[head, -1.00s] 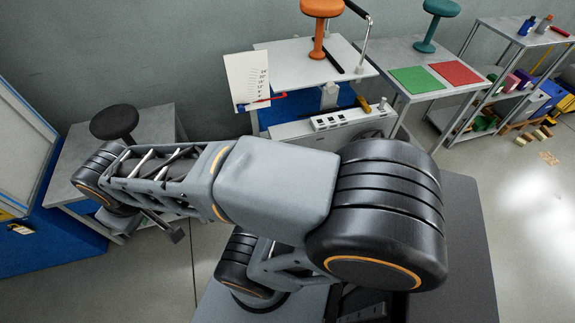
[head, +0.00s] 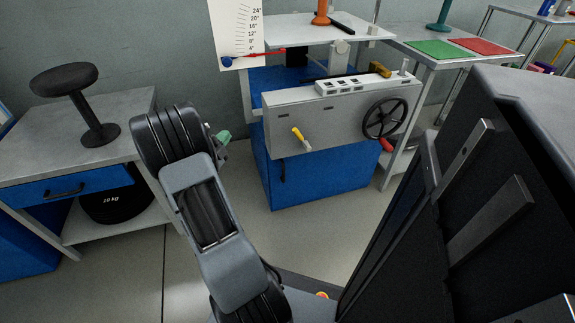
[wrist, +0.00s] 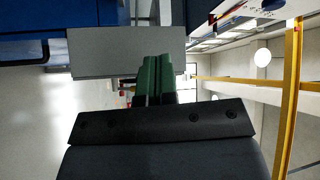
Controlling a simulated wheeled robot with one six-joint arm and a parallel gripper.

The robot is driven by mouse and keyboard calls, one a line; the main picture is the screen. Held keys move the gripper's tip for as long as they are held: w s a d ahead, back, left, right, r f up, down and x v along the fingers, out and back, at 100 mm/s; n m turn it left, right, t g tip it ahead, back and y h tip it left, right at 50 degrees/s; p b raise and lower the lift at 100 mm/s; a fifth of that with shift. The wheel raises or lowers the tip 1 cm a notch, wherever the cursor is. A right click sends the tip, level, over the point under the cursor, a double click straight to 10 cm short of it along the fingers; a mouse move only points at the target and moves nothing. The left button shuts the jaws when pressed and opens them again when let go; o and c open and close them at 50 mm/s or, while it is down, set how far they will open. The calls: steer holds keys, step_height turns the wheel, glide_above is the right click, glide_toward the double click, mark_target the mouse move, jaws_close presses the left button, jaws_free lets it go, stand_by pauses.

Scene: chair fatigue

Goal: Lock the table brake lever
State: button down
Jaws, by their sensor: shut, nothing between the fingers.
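A yellow lever (head: 301,138) with a pale end sticks out from the front of the grey machine box (head: 284,125), left of its black handwheel (head: 384,118). A red lever with a yellow part (head: 386,145) shows low at the box's right side. I cannot tell by label which is the brake lever. My gripper (head: 223,138) has green fingers and is left of the box, apart from both levers. In the wrist view its fingers (wrist: 157,80) are together and empty, with a grey panel (wrist: 122,52) beyond them.
A blue cabinet (head: 315,175) stands under the box. At left is a bench (head: 40,150) with a black stool (head: 85,100) on it. A table with green (head: 436,49) and red pads stands at right. The floor before the cabinet is clear.

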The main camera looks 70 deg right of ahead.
steer(key=s+f+m+g+y+b, duration=0.2)
steer(key=s+f+m+g+b, duration=0.3)
steer(key=g, duration=0.8)
steer(key=s+f+m, duration=0.3)
steer(key=s+f, duration=0.2)
steer(key=s, duration=0.1)
steer(key=shift+s+a+f+b, duration=0.2)
steer(key=shift+a+f+b, duration=0.05)
steer(key=shift+f+b, duration=0.05)
steer(key=shift+w, duration=0.15)
